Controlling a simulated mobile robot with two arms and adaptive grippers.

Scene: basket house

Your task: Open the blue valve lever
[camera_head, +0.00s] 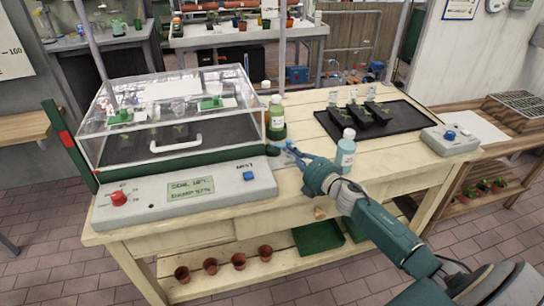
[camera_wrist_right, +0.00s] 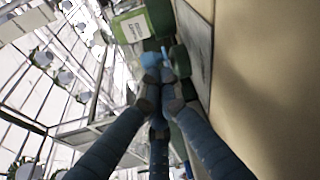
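The blue valve lever (camera_head: 290,146) is small and sits at the front right corner of the clear-lidded propagator, by a dark green fitting (camera_head: 272,150). My right gripper (camera_head: 297,154) reaches it from the right, with its fingertips at the lever. In the right wrist view, the blue lever (camera_wrist_right: 151,60) shows just past the fingertips of my right gripper (camera_wrist_right: 160,77). The fingers are drawn close together there. Whether they are clamped on the lever or only beside it is not clear. My left gripper is not in view.
The propagator's control box (camera_head: 185,198) has a red knob (camera_head: 119,198) and a blue button (camera_head: 250,176). A pale blue bottle (camera_head: 346,150) stands close to my right wrist, and a green-labelled bottle (camera_head: 276,118) behind the lever. A black tray (camera_head: 378,122) lies farther back.

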